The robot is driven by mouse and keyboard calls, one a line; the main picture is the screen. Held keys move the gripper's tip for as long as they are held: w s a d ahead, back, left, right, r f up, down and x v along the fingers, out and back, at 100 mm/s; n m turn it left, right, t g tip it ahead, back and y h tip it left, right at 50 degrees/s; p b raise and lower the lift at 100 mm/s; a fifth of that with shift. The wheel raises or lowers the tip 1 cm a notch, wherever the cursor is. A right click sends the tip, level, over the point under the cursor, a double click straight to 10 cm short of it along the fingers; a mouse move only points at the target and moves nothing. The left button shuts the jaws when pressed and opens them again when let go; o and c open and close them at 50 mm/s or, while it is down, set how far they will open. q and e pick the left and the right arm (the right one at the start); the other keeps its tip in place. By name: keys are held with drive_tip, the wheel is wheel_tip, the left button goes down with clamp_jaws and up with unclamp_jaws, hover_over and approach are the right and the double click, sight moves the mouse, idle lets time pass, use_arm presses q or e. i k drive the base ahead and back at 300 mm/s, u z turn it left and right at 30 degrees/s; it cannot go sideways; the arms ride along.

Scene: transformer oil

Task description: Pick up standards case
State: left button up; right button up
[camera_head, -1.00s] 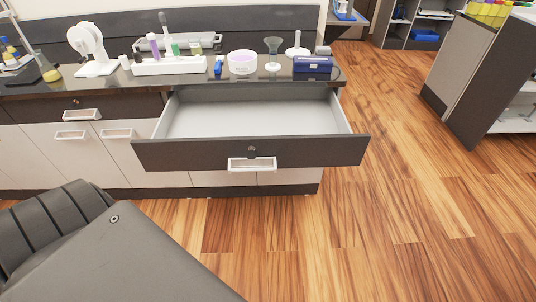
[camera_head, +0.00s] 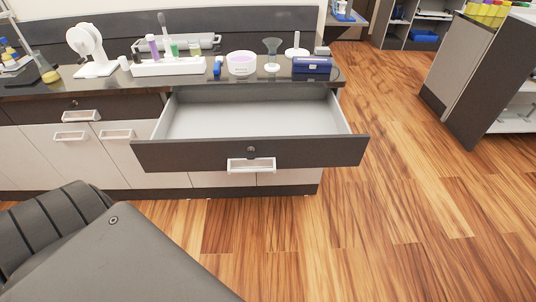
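A small dark blue case (camera_head: 312,65) lies on the dark counter top near its right end. It looks closed and has a small pale mark on its front. It is the only thing here that looks like the standards case, but I cannot read a label. Below it, a wide drawer (camera_head: 250,153) is pulled out, and its light grey inside looks empty. Neither of my grippers is in view.
A grey cabinet (camera_head: 458,70) stands right. Wooden floor between is clear.

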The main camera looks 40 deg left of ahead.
sight(300, 65)
drive_tip(key=z, duration=0.5)
drive_tip(key=k, duration=0.65)
drive_tip(key=z, duration=0.45)
drive_tip(key=i, duration=1.85)
drive_tip(key=u, duration=0.3)
drive_tip(key=i, duration=2.8)
drive_tip(key=u, duration=0.7)
drive_tip(key=i, duration=2.45)
drive_tip(key=u, duration=1.85)
drive_tip(key=i, duration=1)
drive_tip(key=u, duration=1.8)
drive_tip(key=i, duration=1.3)
drive_tip(key=u, duration=0.4)
